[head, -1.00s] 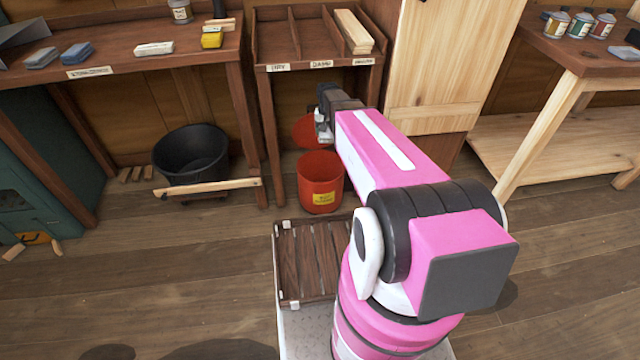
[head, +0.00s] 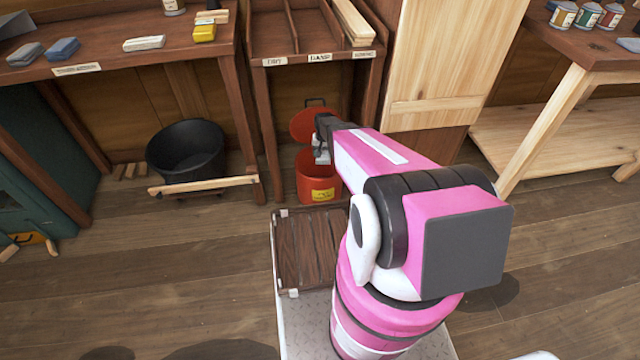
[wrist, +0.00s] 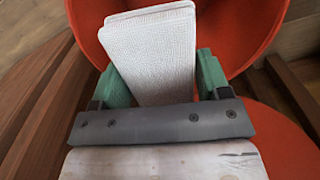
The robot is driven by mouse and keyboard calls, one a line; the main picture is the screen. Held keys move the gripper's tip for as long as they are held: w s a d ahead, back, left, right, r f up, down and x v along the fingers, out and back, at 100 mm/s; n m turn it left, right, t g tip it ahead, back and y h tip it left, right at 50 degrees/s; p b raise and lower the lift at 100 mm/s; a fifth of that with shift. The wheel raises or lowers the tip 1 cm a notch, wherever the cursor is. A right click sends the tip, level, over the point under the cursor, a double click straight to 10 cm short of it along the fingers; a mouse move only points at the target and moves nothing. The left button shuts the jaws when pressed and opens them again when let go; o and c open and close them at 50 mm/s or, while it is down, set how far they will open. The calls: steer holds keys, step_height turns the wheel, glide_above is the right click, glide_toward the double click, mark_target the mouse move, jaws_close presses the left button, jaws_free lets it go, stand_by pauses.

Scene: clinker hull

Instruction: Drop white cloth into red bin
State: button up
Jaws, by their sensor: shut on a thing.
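The white cloth (wrist: 152,55), a folded, textured pad, is held between the green fingers of my gripper (wrist: 155,80) in the wrist view. The red bin (head: 318,190) stands on the floor with its round red lid (head: 312,122) tipped up behind it. In the head view my gripper (head: 321,158) is over the bin's mouth, pointing down, and partly hides the opening. The head view is too small to separate cloth from fingertips.
A wooden rack (head: 272,45) with labelled slots stands behind the bin, its legs close by. A black tub (head: 187,150) with a wooden bar in front is to the left. A slatted wooden deck (head: 305,250) lies nearer me. A wooden cabinet (head: 440,60) stands to the right.

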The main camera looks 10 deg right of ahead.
steer(key=shift+f, duration=1.85)
steer(key=o, duration=0.9)
step_height(320, 180, up, 11)
steer(key=shift+f, duration=0.1)
